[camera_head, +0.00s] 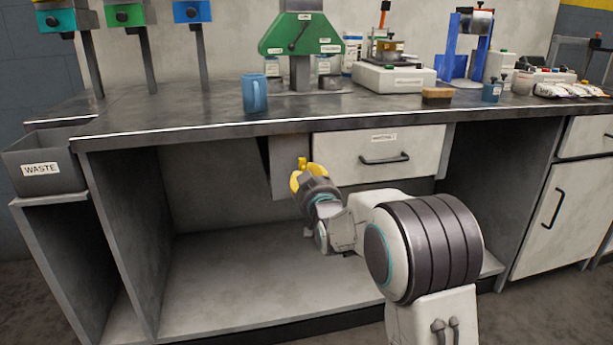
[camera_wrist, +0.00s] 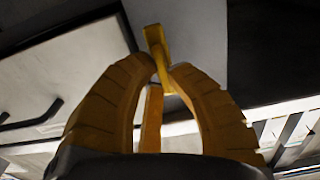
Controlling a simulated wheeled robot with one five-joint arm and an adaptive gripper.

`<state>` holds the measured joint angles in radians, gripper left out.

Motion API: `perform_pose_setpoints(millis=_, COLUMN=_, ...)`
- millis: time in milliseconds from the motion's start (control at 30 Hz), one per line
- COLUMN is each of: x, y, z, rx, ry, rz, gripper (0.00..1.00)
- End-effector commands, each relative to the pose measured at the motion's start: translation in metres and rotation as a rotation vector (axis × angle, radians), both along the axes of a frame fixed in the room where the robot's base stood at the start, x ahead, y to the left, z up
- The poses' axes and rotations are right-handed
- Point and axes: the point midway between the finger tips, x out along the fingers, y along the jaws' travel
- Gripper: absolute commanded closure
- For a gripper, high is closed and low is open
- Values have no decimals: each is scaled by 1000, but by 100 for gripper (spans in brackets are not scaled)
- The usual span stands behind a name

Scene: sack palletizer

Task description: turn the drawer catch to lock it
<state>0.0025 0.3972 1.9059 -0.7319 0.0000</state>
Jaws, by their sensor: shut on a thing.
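The drawer (camera_head: 350,142) is a pale front with a dark bar handle (camera_head: 385,159), under the benchtop. The yellow catch (camera_head: 302,163) is on the grey panel just left of the drawer. My gripper (camera_head: 303,172), with yellow fingers, is at the catch from below and in front. In the wrist view the catch (camera_wrist: 154,38) is a short yellow bar, and my gripper (camera_wrist: 160,70) is shut on its near end, one fingertip on each side. The fingers hide part of the catch, so its exact turn is hard to tell. The drawer front also shows in the wrist view (camera_wrist: 60,75).
The benchtop edge (camera_head: 230,132) runs just above my gripper. A blue mug (camera_head: 254,94) stands near that edge. The waste bin (camera_head: 45,160) is at the left. The space under the bench is open, with a bare shelf (camera_head: 230,285) below.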

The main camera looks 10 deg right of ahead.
Motion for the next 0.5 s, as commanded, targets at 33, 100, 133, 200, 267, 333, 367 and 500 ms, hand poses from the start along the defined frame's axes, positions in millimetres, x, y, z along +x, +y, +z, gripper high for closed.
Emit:
perform_pose_setpoints(millis=33, x=0, y=0, z=0, rx=0, ry=-1, rz=1, gripper=100)
perform_pose_setpoints(millis=100, x=0, y=0, z=0, rx=0, ry=-1, rz=1, gripper=100)
perform_pose_setpoints(millis=133, x=0, y=0, z=0, rx=0, ry=-1, rz=1, gripper=100)
perform_pose_setpoints(millis=200, x=0, y=0, z=0, rx=-1, ry=-1, rz=1, gripper=100)
perform_pose_setpoints(millis=267, x=0, y=0, z=0, rx=-5, ry=-1, rz=1, gripper=100)
perform_pose_setpoints(millis=333, x=0, y=1, z=1, rx=-16, ry=-1, rz=1, gripper=100)
perform_pose_setpoints(millis=367, x=0, y=1, z=1, rx=-23, ry=-1, rz=1, gripper=100)
perform_pose_setpoints(millis=500, x=0, y=1, z=1, rx=-81, ry=-2, rz=1, gripper=100)
